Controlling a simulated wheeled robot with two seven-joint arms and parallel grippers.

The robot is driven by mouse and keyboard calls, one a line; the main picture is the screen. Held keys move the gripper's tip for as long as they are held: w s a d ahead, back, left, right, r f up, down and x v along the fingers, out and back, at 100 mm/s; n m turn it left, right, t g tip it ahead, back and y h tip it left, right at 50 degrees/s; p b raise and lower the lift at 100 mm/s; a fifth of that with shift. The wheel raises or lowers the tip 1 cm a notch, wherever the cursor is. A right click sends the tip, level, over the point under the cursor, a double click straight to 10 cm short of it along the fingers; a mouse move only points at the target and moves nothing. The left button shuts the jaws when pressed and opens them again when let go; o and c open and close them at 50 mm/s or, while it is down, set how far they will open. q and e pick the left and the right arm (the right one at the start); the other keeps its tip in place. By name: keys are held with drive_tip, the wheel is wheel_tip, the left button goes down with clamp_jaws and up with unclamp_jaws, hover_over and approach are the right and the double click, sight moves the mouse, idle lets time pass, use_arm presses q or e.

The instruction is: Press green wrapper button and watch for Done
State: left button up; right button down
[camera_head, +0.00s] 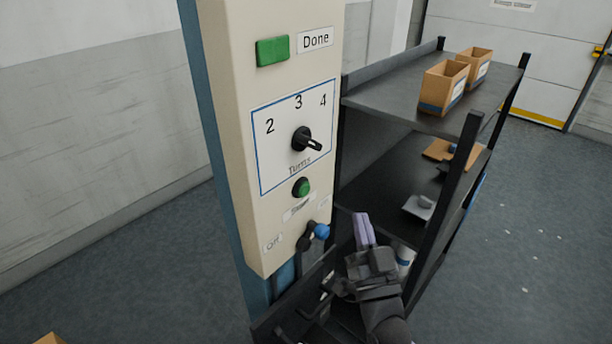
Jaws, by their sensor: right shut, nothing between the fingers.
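The cream control panel (232,150) stands upright in the middle of the head view. A round green button (302,187) sits low on it, under a black knob (304,140) on a dial marked 2, 3, 4. A rectangular green indicator (272,50) is at the top beside a white label (315,39) reading "Done". My right gripper (363,229) is shut and empty, its pale purple fingers pointing up. It is to the lower right of the green button, apart from it in the picture. My left gripper is not in view.
A blue-ended lever (321,231) sticks out at the panel's lower right, near my right gripper. A dark shelf rack (400,105) stands to the right with cardboard boxes (444,86) on top and small items on its middle shelf. Open floor (130,265) lies left.

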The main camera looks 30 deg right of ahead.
sight(303, 189)
drive_tip(key=shift+s+a, duration=0.1)
drive_tip(key=w+a+b, duration=0.3)
drive_tip(key=w, duration=0.5)
drive_tip(key=shift+a, duration=0.15)
drive_tip(key=shift+w, duration=0.1)
idle(1.9)
drive_tip(key=shift+w+a, duration=0.15)
drive_tip(key=shift+w, duration=0.2)
